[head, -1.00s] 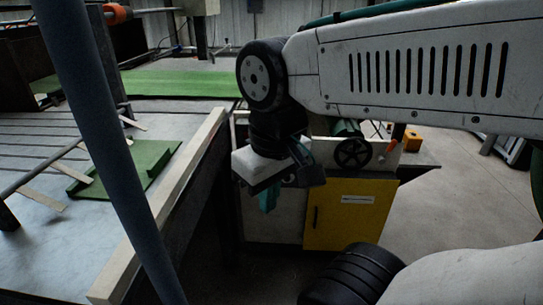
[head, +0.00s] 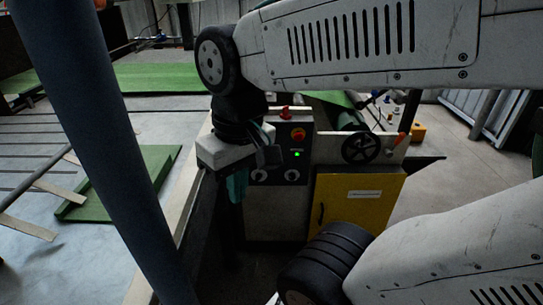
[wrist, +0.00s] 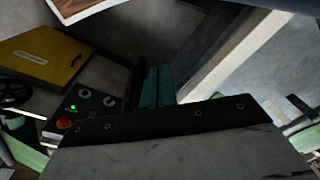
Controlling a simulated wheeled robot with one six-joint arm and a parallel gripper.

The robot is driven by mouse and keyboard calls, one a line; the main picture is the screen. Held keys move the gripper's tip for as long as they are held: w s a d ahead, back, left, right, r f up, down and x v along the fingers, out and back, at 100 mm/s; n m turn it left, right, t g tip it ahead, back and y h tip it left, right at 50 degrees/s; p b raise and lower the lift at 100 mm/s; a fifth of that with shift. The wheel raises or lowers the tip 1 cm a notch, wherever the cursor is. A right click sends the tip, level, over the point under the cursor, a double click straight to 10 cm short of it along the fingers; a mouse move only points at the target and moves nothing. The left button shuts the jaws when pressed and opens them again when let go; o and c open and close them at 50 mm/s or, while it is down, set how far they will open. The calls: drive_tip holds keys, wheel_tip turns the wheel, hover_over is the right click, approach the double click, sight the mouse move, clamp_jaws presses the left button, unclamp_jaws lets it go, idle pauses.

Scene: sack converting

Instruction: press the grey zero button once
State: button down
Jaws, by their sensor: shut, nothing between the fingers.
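A dark control panel (head: 290,150) stands on the front of a machine just right of my gripper. It bears a red mushroom button (head: 298,134), a lit green lamp (head: 297,153) and two pale round knobs (head: 292,175). I cannot make out which part, if any, is the grey zero button. My gripper (head: 237,188) has teal fingers, shut and empty, pointing down in front of the panel's left edge; contact is not visible. In the wrist view the fingers (wrist: 157,88) are together, and the panel (wrist: 92,112) lies to their left.
A yellow cabinet door (head: 358,205) is below and right of the panel, with a black handwheel (head: 361,148) above it. A pale rail (head: 165,225) edges the table at left. A green tray (head: 125,185) lies on the table. Open floor shows at right.

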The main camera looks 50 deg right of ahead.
drive_tip(key=w+d+f+m+t+y, duration=0.2)
drive_tip(key=w+d+f+m+y, duration=0.2)
drive_tip(key=w+f+m+y, duration=0.45)
drive_tip(key=w+d+f+m+t+y, duration=0.25)
drive_tip(key=w+d+f+m, duration=0.25)
drive_tip(key=w+m, duration=0.45)
drive_tip(key=w+d+f+m+t+h, duration=0.1)
drive_tip(key=d+f+m+t+h, duration=0.2)
drive_tip(key=d+m, duration=0.5)
drive_tip(key=w+d+f+m+t+h, duration=0.1)
drive_tip(key=d+f+m+t+h, duration=0.3)
drive_tip(key=d+f+m, duration=0.4)
drive_tip(key=d+f+m+t+h, duration=0.4)
drive_tip(key=d+f+m+h, duration=0.2)
drive_tip(key=d+m, duration=0.3)
drive_tip(key=shift+w+d+f+m, duration=0.3)
drive_tip(key=shift+w+d, duration=0.1)
drive_tip(key=shift+d, duration=0.4)
drive_tip(key=w+d, duration=0.5)
drive_tip(key=d, duration=0.1)
drive_tip(key=shift+w+d, duration=0.3)
drive_tip(key=shift+w, duration=0.05)
drive_tip(key=shift+w+d, duration=0.1)
drive_tip(key=shift+d, duration=0.05)
